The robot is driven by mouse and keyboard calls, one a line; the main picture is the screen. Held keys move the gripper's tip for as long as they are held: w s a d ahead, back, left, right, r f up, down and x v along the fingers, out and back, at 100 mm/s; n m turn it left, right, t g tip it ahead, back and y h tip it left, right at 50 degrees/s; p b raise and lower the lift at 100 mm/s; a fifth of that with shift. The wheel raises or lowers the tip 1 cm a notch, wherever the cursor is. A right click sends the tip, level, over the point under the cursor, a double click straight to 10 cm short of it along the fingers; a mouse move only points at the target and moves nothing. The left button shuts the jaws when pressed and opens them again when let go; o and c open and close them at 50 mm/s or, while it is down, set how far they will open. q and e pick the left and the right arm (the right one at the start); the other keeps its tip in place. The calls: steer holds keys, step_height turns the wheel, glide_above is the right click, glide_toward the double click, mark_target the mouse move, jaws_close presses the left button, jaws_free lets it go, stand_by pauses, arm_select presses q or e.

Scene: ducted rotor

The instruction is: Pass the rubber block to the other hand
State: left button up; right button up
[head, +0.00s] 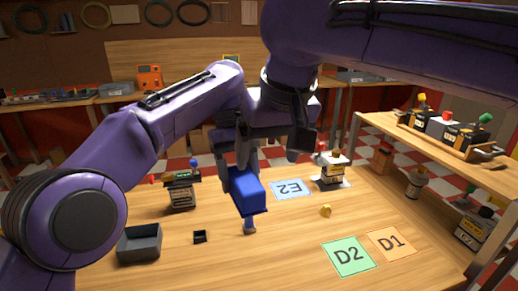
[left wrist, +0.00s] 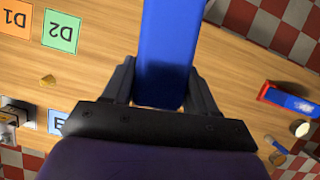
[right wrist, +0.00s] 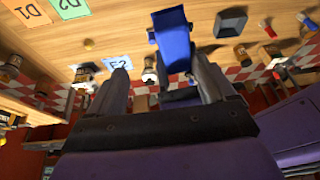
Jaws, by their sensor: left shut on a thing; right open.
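The blue rubber block (head: 248,190) is held above the table in the middle of the head view. My left gripper (head: 232,168) is shut on it. In the left wrist view the block (left wrist: 168,50) sits between the two fingers and extends beyond them. My right gripper (head: 298,148) is open, close beside the left one and a little higher. In the right wrist view its fingers (right wrist: 162,70) are spread, and the block (right wrist: 174,42) shows ahead, nearer the right-hand finger. I cannot tell whether that finger touches it. The arms partly hide the left gripper's fingers in the head view.
A side shelf (head: 440,155) stands at right. Front middle table is mostly clear.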

mark_target(252, 188)
arm_select(q)
steer(key=shift+w, duration=0.1)
steer(key=shift+w+f, duration=0.1)
arm_select(e)
steer(key=shift+n, duration=0.3)
steer(key=x, duration=0.3)
steer(key=s+a+x, duration=0.1)
steer(key=x, duration=0.6)
steer(key=shift+s+a+f, duration=0.25)
steer(key=shift+a, duration=0.1)
steer(key=c, duration=1)
arm_select(q)
steer(key=o, duration=1.2)
steer(key=shift+c, duration=0.2)
arm_select(e)
steer(key=shift+r, duration=0.1)
steer(key=shift+c, duration=0.6)
